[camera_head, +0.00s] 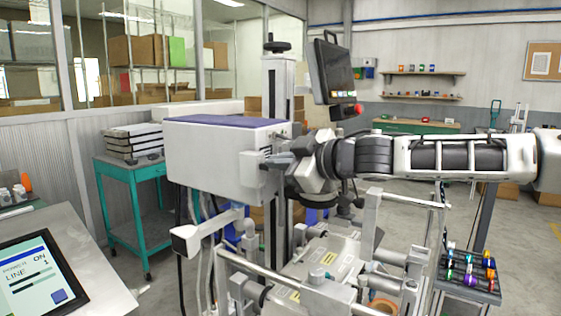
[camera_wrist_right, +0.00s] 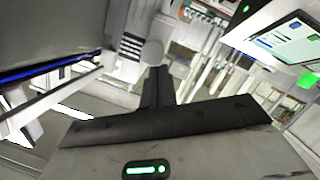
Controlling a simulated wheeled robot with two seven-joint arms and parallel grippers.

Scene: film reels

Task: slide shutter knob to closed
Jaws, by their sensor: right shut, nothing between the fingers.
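A long white housing with a dark blue top (camera_head: 225,155) stands in the middle of the head view. On its right end sits a small light grey block (camera_head: 252,165), which may belong to the shutter knob; I cannot be sure. My right arm comes in from the right, and its gripper (camera_head: 272,162) is at this end of the housing, fingers together and empty. In the right wrist view the closed fingers (camera_wrist_right: 158,88) point at a pale rounded part (camera_wrist_right: 153,52) beside a striped block (camera_wrist_right: 131,46). Contact cannot be told. My left gripper is not seen.
A monitor (camera_head: 335,70) with a red button rises behind my right arm. Metal rails and a machine bed (camera_head: 325,260) lie below it. A teal cart (camera_head: 140,175) with stacked cases stands left. A tablet (camera_head: 38,275) lies at the front left.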

